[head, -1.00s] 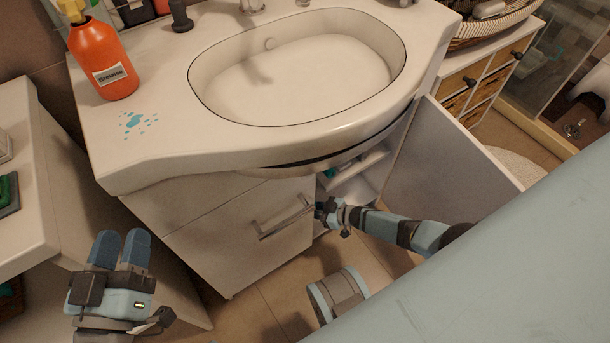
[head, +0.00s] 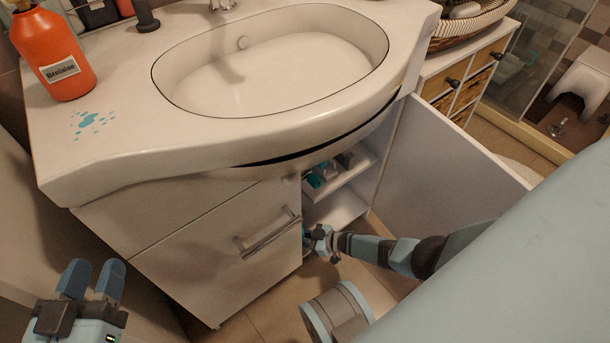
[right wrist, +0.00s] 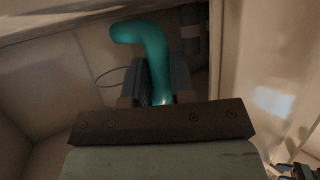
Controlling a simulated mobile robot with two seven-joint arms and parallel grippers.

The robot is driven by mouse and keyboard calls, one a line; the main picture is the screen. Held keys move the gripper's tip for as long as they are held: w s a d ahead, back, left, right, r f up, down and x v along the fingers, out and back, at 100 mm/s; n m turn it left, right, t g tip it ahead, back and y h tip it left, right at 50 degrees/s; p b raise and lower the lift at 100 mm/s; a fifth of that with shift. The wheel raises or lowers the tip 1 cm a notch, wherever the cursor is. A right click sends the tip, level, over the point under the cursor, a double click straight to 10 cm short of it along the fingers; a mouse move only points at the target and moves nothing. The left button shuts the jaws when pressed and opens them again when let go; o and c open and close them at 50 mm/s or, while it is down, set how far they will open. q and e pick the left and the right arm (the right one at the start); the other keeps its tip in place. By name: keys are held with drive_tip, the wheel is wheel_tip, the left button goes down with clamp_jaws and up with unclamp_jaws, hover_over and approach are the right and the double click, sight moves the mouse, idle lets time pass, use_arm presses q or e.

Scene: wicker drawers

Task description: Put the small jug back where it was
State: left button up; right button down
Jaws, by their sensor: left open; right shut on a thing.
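A teal curved piece (right wrist: 150,45), which looks like the small jug's handle, stands between the fingers of my right gripper (right wrist: 158,85) in the right wrist view. A thin ring outline shows beside it, but the rest of the jug is hard to make out. In the head view my right gripper (head: 312,240) is low at the open cabinet, below the inner shelf. What it holds is mostly hidden there. My left gripper (head: 91,272) is open and empty at the lower left, in front of the cabinet.
The sink cabinet's right door (head: 440,150) stands open. An inner shelf (head: 345,178) holds small items, some teal. The drawer handle (head: 268,232) is left of the opening. An orange bottle (head: 55,55) and a blue spill (head: 93,123) are on the counter.

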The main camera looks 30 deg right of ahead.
drive_tip(key=shift+f, duration=0.25)
drive_tip(key=c, duration=1)
unclamp_jaws()
use_arm(q)
drive_tip(key=shift+w, duration=0.1)
use_arm(e)
drive_tip(key=shift+r, duration=0.1)
drive_tip(key=shift+r, duration=0.2)
use_arm(q)
drive_tip(key=r+p, duration=0.1)
drive_tip(key=p, duration=0.1)
drive_tip(key=s+r+n+p, duration=0.1)
drive_tip(key=p, duration=0.1)
drive_tip(key=r+n+p, duration=0.1)
drive_tip(key=shift+s+d+r+t+p, duration=0.3)
drive_tip(key=shift+d+r+t+p, duration=0.05)
drive_tip(key=shift+r+t+p, duration=0.05)
use_arm(e)
drive_tip(key=v, duration=1.2)
